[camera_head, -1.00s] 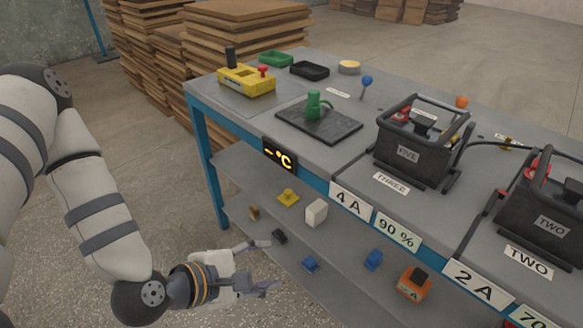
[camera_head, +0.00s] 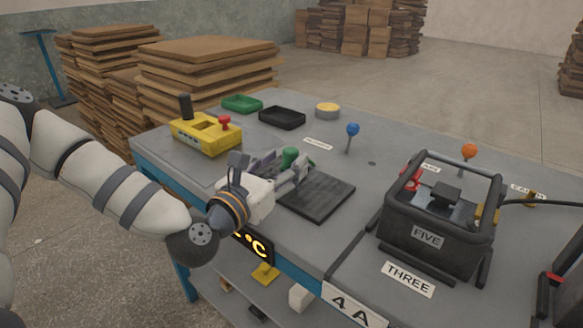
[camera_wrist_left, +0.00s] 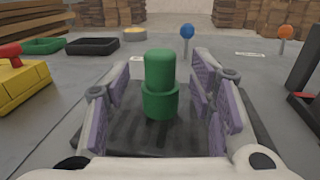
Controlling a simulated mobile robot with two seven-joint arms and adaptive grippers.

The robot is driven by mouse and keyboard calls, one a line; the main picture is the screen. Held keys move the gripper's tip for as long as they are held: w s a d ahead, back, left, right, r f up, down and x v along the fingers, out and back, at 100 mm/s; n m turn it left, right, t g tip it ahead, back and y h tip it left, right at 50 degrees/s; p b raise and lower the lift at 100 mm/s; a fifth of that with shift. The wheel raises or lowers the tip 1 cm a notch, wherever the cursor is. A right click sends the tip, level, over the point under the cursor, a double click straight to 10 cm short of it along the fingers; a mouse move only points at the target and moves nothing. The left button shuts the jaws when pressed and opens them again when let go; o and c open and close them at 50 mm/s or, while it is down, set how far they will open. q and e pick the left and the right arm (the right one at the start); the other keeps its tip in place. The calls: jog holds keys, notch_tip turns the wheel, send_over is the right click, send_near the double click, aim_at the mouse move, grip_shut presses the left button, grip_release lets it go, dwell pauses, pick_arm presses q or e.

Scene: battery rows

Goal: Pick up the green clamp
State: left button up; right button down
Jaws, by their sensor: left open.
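The green clamp (camera_wrist_left: 160,85) stands upright on a dark mat (camera_head: 318,195) on the grey table. In the head view only the top of the clamp (camera_head: 290,156) shows, as my left gripper hides the rest. My left gripper (camera_head: 284,168) is open at the mat. In the left wrist view its two fingers (camera_wrist_left: 160,100) stand on either side of the clamp, with visible gaps between them and it. My right gripper is not in view.
A yellow control box (camera_head: 205,135) stands left of the gripper. Green (camera_head: 242,103) and black (camera_head: 282,118) trays lie behind. A blue-knobbed lever (camera_head: 352,130) is behind the mat. A black battery marked FIVE (camera_head: 430,237) stands to the right.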

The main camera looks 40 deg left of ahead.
aim_at(287, 160)
pick_arm(q)
jog(key=w, duration=0.3)
jog(key=shift+a, duration=0.1)
grip_shut()
